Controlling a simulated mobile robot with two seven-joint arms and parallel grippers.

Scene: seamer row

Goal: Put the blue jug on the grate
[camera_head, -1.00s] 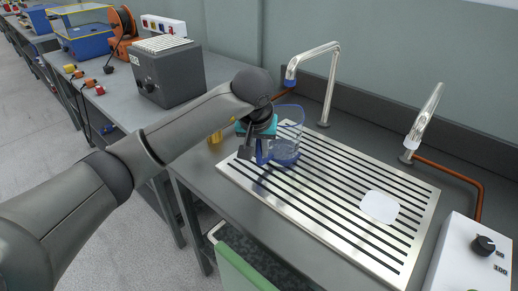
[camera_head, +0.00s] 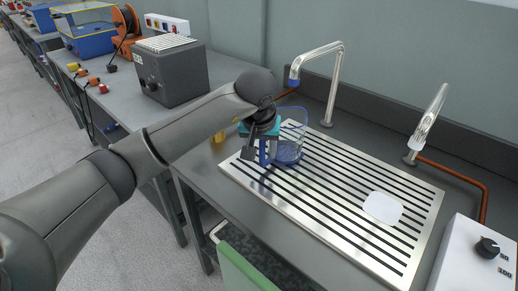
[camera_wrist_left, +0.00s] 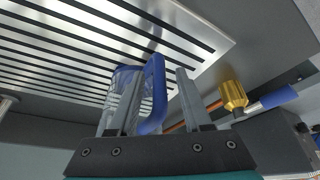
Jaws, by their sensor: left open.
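The clear jug with a blue base and blue handle (camera_head: 289,153) stands upright at the left end of the slotted metal grate (camera_head: 419,211). My left gripper (camera_head: 261,153) is open at the handle, on the jug's left side. In the left wrist view the blue handle (camera_wrist_left: 154,92) lies between the two spread fingers (camera_wrist_left: 160,103), with the jug body (camera_wrist_left: 122,88) partly hidden behind the left finger. The right gripper is not in view.
A white flat piece (camera_head: 382,208) lies on the grate's right part. Two taps (camera_head: 333,85) (camera_head: 427,122) stand behind the grate. A brass fitting (camera_wrist_left: 233,96) is close to the gripper. A white control box (camera_head: 471,258) is at right; the grate's middle is clear.

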